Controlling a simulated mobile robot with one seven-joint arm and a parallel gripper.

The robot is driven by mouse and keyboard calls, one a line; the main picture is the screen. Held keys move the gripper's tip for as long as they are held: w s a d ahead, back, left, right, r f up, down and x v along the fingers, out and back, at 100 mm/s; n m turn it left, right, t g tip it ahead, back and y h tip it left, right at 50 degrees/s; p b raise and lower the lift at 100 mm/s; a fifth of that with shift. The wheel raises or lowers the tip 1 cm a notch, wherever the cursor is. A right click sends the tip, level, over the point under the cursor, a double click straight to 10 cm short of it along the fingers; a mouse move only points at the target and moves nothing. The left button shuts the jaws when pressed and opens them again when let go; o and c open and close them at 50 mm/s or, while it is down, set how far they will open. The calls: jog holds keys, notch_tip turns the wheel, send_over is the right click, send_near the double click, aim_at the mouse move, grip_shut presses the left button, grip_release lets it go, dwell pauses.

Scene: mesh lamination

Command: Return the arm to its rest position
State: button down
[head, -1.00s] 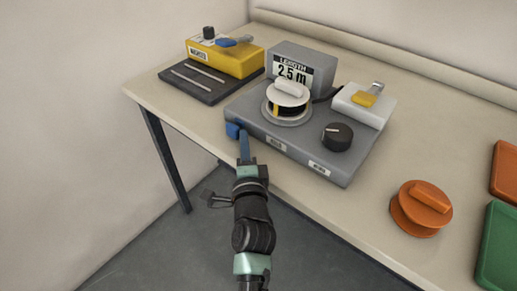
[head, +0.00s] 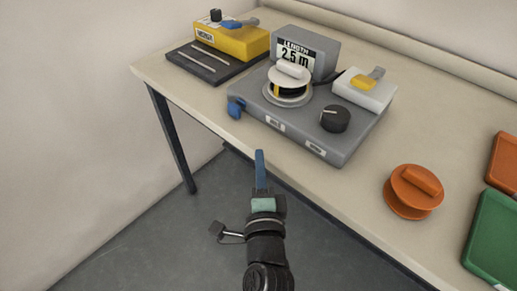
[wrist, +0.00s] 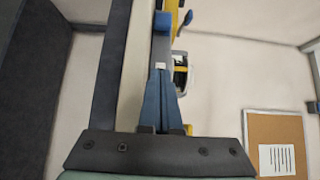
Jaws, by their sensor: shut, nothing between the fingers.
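My gripper (head: 260,165) shows in the head view, in front of the table's front edge and apart from the table and everything on it. Its blue fingers are together with nothing between them. In the wrist view the shut fingers (wrist: 160,85) point up the picture, towards the edge of the table and the side of the gray machine.
A beige table (head: 330,195) holds a gray machine (head: 300,130) with a blue lever (head: 236,107), a white spool (head: 289,80) and a black knob (head: 335,119). A yellow device (head: 232,40) stands behind. An orange spool (head: 413,191) lies right. Floor before the table is clear.

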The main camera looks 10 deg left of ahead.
jog(key=shift+s+d, duration=0.1)
jog(key=shift+s, duration=0.15)
dwell(0.3)
